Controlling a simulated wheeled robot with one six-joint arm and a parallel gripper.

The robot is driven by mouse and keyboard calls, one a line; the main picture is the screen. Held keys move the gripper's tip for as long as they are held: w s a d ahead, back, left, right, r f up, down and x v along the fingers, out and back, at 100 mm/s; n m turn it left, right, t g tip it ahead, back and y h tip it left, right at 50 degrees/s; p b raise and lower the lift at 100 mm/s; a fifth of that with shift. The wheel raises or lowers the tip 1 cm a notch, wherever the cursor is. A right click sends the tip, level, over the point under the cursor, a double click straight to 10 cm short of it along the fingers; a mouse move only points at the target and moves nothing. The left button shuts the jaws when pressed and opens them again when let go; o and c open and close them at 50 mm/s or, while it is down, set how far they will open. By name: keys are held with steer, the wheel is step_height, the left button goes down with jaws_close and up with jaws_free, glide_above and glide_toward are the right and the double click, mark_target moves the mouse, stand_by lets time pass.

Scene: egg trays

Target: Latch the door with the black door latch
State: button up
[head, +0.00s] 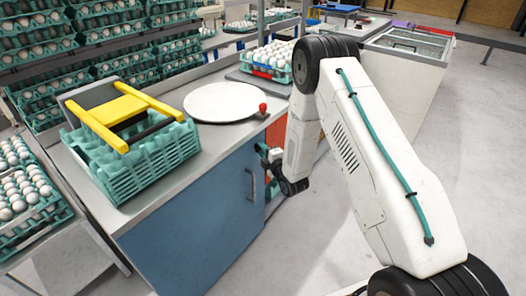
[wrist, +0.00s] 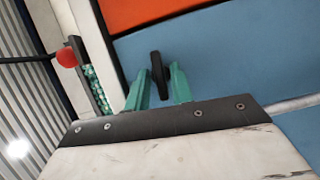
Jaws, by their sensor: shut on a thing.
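The black door latch (wrist: 157,66) shows in the wrist view as a short dark bar against the blue door (wrist: 220,55), close to the orange panel. My gripper (wrist: 160,78) has its teal fingers on either side of the latch and is shut on it. In the head view, the blue door (head: 190,215) is on the front of the cabinet and looks closed, with a grey handle (head: 252,185). My gripper (head: 264,153) is at the door's upper right edge there. The latch cannot be made out in the head view, where my gripper and wrist cover that spot.
An orange panel (head: 277,132) adjoins the blue door and also shows in the wrist view (wrist: 150,14). The counter above holds a white round plate (head: 222,102), a red knob (head: 263,107) and teal egg trays (head: 150,165). The floor in front is clear.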

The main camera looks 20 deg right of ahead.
steer(key=shift+w+d+r+m+g+y, duration=0.1)
steer(key=shift+m+g+y, duration=0.75)
steer(key=shift+m, duration=1.2)
steer(key=shift+w+d+r+m+g+y, duration=0.1)
steer(key=shift+m+g+y, duration=0.25)
steer(key=shift+m+g, duration=1.3)
steer(key=shift+d+r+m+g+y, duration=0.1)
steer(key=shift+m+g+y, duration=0.5)
steer(key=shift+m, duration=1.9)
steer(key=o, duration=0.7)
steer(key=v, duration=0.7)
steer(key=shift+s+d, duration=0.25)
steer(key=shift+s, duration=0.05)
